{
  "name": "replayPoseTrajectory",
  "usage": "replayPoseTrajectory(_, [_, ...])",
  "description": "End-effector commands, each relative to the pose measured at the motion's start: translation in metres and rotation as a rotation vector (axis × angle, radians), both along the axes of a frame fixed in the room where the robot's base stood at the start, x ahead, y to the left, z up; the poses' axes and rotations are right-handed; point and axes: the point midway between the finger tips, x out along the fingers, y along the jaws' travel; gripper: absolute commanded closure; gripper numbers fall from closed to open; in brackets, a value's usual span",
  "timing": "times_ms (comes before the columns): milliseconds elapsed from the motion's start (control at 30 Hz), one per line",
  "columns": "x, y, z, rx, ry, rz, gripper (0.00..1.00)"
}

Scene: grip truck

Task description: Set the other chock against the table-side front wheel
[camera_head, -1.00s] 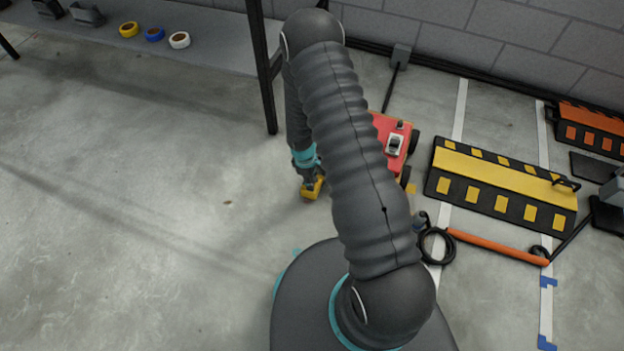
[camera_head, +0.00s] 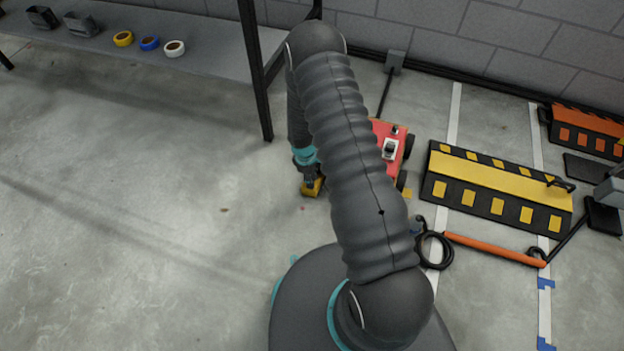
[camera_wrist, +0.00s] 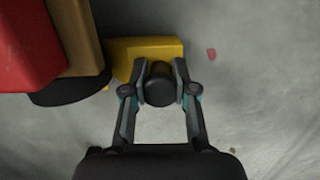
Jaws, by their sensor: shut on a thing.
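A yellow chock (camera_wrist: 148,50) with a black round knob (camera_wrist: 159,84) is in my gripper (camera_wrist: 160,75), whose fingers are shut on the knob. In the head view the chock (camera_head: 312,188) shows low near the floor under my gripper (camera_head: 309,174). The red truck (camera_head: 402,146) stands to the right, partly hidden behind my arm. In the wrist view the truck's red body (camera_wrist: 25,45) is at upper left, with a dark wheel (camera_wrist: 75,92) below it. The chock's left end is close beside that wheel; I cannot tell if they touch.
A yellow piece (camera_head: 407,193) lies by the truck's near right wheel (camera_head: 401,180). A grey table (camera_head: 200,50) with tape rolls is at upper left, its dark leg (camera_head: 255,85) near my arm. A yellow-black ramp (camera_head: 497,190) lies right. The left floor is clear.

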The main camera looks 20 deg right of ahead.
Motion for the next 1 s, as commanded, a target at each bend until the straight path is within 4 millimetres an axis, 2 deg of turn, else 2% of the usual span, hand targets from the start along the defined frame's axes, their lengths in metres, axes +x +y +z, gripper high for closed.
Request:
replayPoseTrajectory(367, [0.0, 0.0, -0.002, -0.001, -0.001, 0.0, 1.0])
replayPoseTrajectory(400, [0.0, 0.0, -0.002, -0.001, -0.001, 0.0, 0.65])
replayPoseTrajectory(500, [0.0, 0.0, -0.001, -0.001, -0.001, 0.0, 0.44])
replayPoseTrajectory(833, [0.0, 0.0, 0.0, 0.0, 0.0, 0.0, 0.44])
replayPoseTrajectory(1000, [0.002, 0.002, 0.017, 0.0, -0.002, 0.0, 0.44])
